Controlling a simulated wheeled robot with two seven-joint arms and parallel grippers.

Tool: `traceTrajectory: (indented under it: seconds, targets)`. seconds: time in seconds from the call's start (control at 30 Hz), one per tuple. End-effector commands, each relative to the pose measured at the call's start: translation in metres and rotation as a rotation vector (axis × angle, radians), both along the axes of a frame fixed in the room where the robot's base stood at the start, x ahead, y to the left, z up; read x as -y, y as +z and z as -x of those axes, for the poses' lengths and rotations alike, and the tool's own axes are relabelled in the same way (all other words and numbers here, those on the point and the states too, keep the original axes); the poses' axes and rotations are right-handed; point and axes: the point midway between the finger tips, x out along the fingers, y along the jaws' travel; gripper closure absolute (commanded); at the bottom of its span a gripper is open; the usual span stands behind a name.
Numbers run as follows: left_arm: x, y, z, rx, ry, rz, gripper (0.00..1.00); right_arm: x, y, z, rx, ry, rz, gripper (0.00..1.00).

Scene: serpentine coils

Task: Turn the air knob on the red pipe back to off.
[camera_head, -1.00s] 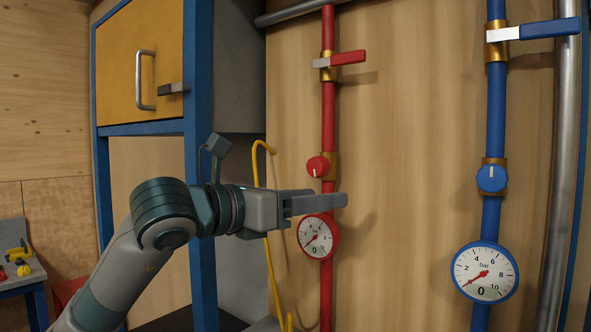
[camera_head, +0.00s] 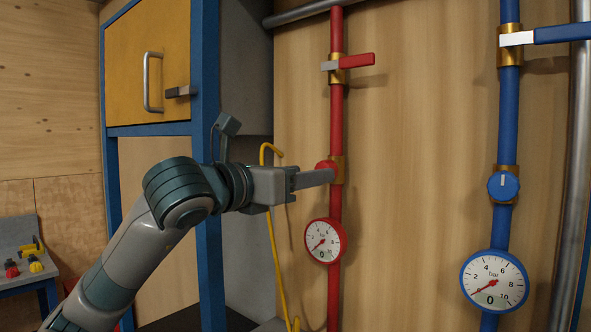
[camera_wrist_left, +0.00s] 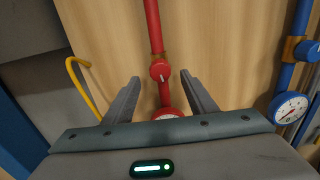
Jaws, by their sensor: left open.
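The red air knob (camera_head: 325,167) sits on a brass fitting of the red pipe (camera_head: 336,110). My left gripper (camera_head: 318,178) is in front of it and hides part of it. In the left wrist view the red knob (camera_wrist_left: 160,70) shows between and beyond the two open fingers of my left gripper (camera_wrist_left: 160,85), with a pale mark on its face. The fingers look apart from it. The red gauge (camera_head: 325,241) below has its needle near 0. My right gripper is not in view.
A red-handled valve (camera_head: 350,62) is higher on the red pipe. The blue pipe (camera_head: 507,130) at the right carries a blue knob (camera_head: 503,186) and gauge (camera_head: 494,280). A yellow hose (camera_head: 272,240) hangs left, beside the cabinet's blue post (camera_head: 205,80).

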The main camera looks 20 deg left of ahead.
Motion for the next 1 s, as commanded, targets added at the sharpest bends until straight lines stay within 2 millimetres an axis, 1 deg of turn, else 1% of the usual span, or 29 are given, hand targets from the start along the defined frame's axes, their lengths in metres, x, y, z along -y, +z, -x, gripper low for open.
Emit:
traceTrajectory:
  seconds: [0.03,0.2,0.23,0.27,0.5,0.63,0.87,0.9,0.97,1.0]
  targets:
    - [0.002,0.004,-0.006,-0.004,-0.001,0.001,0.48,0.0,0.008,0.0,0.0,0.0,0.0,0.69]
    - [0.01,0.002,-0.027,-0.004,-0.001,0.0,0.48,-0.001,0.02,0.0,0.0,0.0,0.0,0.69]
    - [0.012,-0.004,-0.03,-0.003,-0.001,0.001,0.48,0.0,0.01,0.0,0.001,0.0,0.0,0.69]
    - [0.013,-0.004,-0.034,-0.002,-0.002,0.002,0.48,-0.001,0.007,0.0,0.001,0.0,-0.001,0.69]
    - [0.02,-0.001,-0.055,0.0,-0.001,0.001,0.48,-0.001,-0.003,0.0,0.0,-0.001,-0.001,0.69]
    - [0.022,0.0,-0.059,0.0,0.0,-0.001,0.48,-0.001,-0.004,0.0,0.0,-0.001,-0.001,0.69]
    - [0.022,0.0,-0.059,0.0,0.0,-0.001,0.48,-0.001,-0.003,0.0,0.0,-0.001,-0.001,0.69]
    - [0.022,0.0,-0.059,0.0,0.0,-0.001,0.53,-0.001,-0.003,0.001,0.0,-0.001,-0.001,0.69]
    - [0.022,0.0,-0.059,0.0,0.0,-0.001,0.68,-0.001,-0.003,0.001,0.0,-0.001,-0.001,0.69]
    - [0.022,0.0,-0.059,0.0,0.0,-0.001,0.77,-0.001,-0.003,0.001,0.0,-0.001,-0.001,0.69]
